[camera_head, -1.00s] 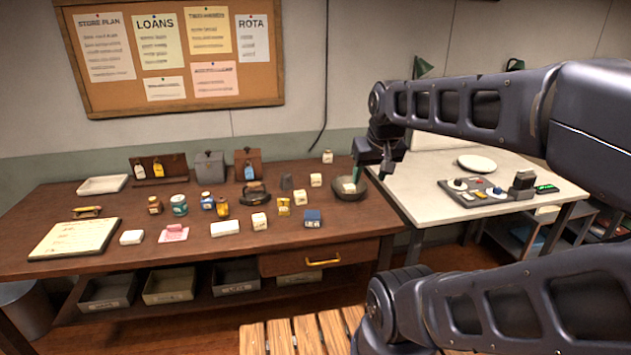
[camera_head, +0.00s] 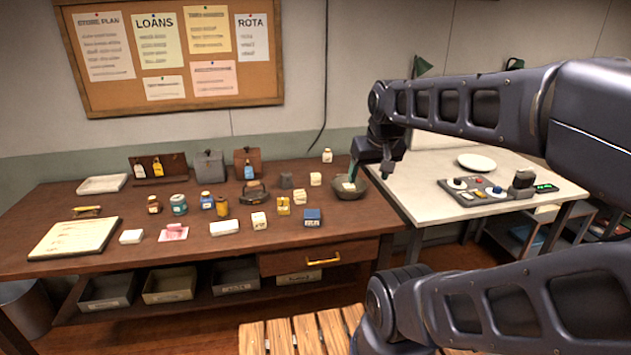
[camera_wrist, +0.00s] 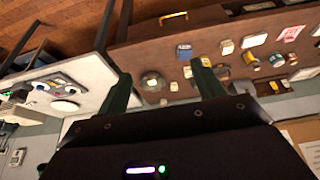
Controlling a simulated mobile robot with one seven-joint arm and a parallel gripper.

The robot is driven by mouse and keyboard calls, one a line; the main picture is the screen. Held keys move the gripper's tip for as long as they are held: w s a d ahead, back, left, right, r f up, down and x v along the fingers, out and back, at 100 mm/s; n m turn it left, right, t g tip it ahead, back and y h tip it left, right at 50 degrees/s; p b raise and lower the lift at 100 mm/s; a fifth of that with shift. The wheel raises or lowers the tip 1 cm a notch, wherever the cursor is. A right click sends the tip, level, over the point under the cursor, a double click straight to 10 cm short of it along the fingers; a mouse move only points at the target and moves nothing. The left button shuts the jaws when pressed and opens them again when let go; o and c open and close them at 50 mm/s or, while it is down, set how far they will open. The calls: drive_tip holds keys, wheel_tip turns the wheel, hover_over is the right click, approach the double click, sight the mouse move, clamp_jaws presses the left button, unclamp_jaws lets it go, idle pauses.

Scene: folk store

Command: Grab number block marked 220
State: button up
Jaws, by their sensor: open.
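Several small number blocks lie on the brown bench, their marks too small to read, so I cannot tell which is 220. They include a pale block (camera_head: 316,179) left of the bowl, a dark grey block (camera_head: 286,180), a yellow block (camera_head: 283,206), a pale block (camera_head: 259,221) and a blue block (camera_head: 312,217). Something pale, perhaps a block, shows in the dark bowl (camera_head: 346,193). My gripper (camera_head: 353,176) is over the bowl. In the wrist view my gripper's (camera_wrist: 163,84) green fingers are wide apart, with the bowl (camera_wrist: 152,82) seen between them.
A white table (camera_head: 420,185) adjoins on the right, with a plate (camera_head: 477,162) and a control panel (camera_head: 478,193). Bottles and a jar (camera_head: 179,204) stand on the bench's left half. A drawer (camera_head: 318,258) is below. The front right bench top is clear.

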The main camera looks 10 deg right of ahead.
drive_tip(key=w+r+n+g+h, duration=0.1)
drive_tip(key=w+r+n, duration=0.15)
drive_tip(key=w, duration=0.65)
drive_tip(key=w+r+n+g, duration=0.1)
drive_tip(key=w+r+n, duration=0.15)
drive_tip(key=w, duration=0.55)
drive_tip(key=n+g+h, duration=0.3)
drive_tip(key=n+h, duration=0.1)
drive_tip(key=n, duration=0.8)
hover_over(315, 175)
drive_tip(key=w+a, duration=0.1)
drive_tip(key=a, duration=0.3)
wheel_tip(315, 175, down, 29)
drive_tip(key=x, duration=0.4)
drive_tip(key=shift+w+d+f, duration=0.1)
drive_tip(key=shift+d+f, duration=0.1)
drive_tip(key=shift+f, duration=0.1)
drive_tip(key=shift+s+x, duration=0.2)
drive_tip(key=shift+x, duration=1.15)
drive_tip(key=shift+s+x, duration=0.2)
drive_tip(key=shift+x, duration=1.1)
drive_tip(key=shift+y, duration=0.3)
drive_tip(key=c, duration=1.1)
